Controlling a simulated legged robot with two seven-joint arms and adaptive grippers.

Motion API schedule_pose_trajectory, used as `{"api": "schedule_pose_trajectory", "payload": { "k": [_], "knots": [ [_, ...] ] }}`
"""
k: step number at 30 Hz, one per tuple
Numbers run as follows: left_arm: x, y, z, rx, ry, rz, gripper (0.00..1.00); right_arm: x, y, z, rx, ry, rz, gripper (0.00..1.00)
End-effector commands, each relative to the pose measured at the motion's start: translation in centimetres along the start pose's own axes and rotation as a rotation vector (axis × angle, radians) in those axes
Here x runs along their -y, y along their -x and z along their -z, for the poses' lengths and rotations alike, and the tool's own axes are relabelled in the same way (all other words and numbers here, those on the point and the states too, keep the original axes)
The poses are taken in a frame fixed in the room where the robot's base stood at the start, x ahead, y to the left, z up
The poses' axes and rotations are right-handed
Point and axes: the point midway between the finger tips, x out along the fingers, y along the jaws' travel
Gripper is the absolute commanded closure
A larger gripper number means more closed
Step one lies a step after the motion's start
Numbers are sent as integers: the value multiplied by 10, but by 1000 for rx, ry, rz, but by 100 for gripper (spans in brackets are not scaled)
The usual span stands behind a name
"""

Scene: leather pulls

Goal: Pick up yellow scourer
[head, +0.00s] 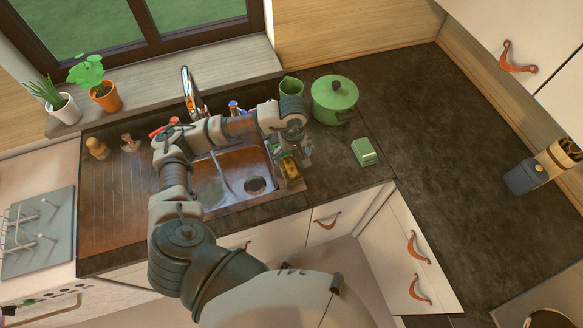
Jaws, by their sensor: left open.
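The yellow scourer (291,170) lies at the right edge of the metal sink (236,204), near the front of the worktop. My left arm reaches over the sink from the left. My left gripper (292,154) points down just above and behind the scourer, with its jaws open. The gripper covers part of the scourer's far end. I cannot tell whether the fingers touch it. My right gripper is not in view.
A green butter-dish-like box (364,152) sits right of the sink. A green lidded pot (334,98) and green jug (291,86) stand behind. The tap (190,92) rises at the sink's back. The dark worktop on the right (440,150) is mostly clear.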

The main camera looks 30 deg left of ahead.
Motion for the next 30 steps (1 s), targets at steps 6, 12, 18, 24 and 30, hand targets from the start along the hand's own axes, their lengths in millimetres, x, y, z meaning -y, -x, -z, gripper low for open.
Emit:
{"api": "schedule_pose_trajectory", "payload": {
  "k": [6,12,18,24,30],
  "knots": [
    [1,-27,0,2,1,-1,6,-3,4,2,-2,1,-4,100],
    [2,-47,0,4,1,2,6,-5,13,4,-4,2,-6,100],
    [2,-76,0,3,1,-1,6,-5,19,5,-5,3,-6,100],
    [1,-81,1,1,1,-2,6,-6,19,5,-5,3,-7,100],
    [2,-81,1,1,1,-2,36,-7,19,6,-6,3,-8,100]
  ]
}}
